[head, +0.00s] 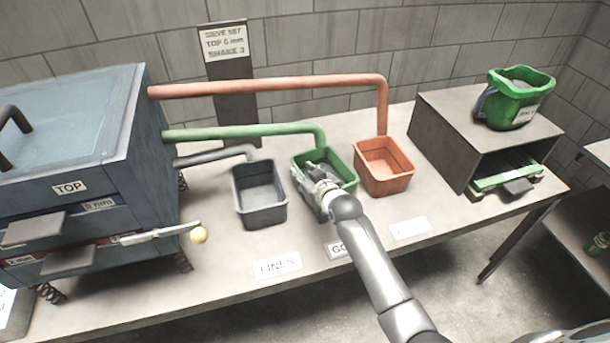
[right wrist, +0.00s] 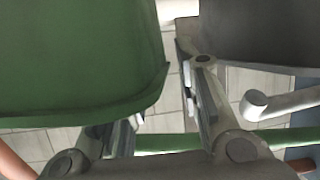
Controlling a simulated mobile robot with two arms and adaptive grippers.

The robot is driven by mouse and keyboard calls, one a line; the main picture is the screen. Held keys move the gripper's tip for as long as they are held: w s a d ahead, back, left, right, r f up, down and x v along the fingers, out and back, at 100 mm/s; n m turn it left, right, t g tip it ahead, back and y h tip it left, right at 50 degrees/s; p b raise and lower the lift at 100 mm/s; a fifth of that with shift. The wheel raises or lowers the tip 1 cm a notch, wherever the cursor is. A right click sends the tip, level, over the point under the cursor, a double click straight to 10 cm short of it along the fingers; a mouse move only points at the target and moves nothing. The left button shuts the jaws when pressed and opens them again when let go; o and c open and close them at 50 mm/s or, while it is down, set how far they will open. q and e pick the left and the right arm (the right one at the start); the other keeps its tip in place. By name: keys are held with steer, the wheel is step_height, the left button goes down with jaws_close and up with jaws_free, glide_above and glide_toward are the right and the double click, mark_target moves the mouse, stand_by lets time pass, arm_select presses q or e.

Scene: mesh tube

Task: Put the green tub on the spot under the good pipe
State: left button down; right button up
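The green tub (head: 346,160) stands upright on the table, below the end of the green pipe (head: 245,131), with the "GO..." label (head: 338,249), partly hidden by my arm, in front of it. My right gripper (head: 316,174) is at the tub's left front rim. In the right wrist view the green tub (right wrist: 75,60) fills the upper left, and my right gripper's fingers (right wrist: 160,108) are apart near its wall. One finger is partly hidden behind the tub; the other stands between it and the grey tub (right wrist: 265,30). My left gripper is out of view.
The grey tub (head: 259,205) stands close on the left and the orange tub (head: 384,178) close on the right. A grey box with a green jug (head: 512,105) stands right.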

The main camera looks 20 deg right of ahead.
steer(key=shift+f, duration=0.2)
steer(key=v, duration=1.2)
steer(key=s+d+f+g+h, duration=0.1)
steer(key=s+f+g, duration=0.2)
steer(key=s, duration=0.7)
steer(key=s+f+g, duration=0.3)
steer(key=s+g, duration=0.1)
steer(key=s, duration=0.6)
steer(key=s+d+f+g+h, duration=0.1)
steer(key=s+f+g, duration=0.2)
steer(key=s, duration=0.7)
step_height(320, 180, down, 25)
steer(key=s+g, duration=0.1)
steer(key=s+d+f+g, duration=0.1)
steer(key=s+d+f, duration=0.1)
steer(key=s+f, duration=1.4)
steer(key=shift+s+d+f, duration=0.3)
steer(key=shift+s+f, duration=0.05)
steer(key=shift+s, duration=0.2)
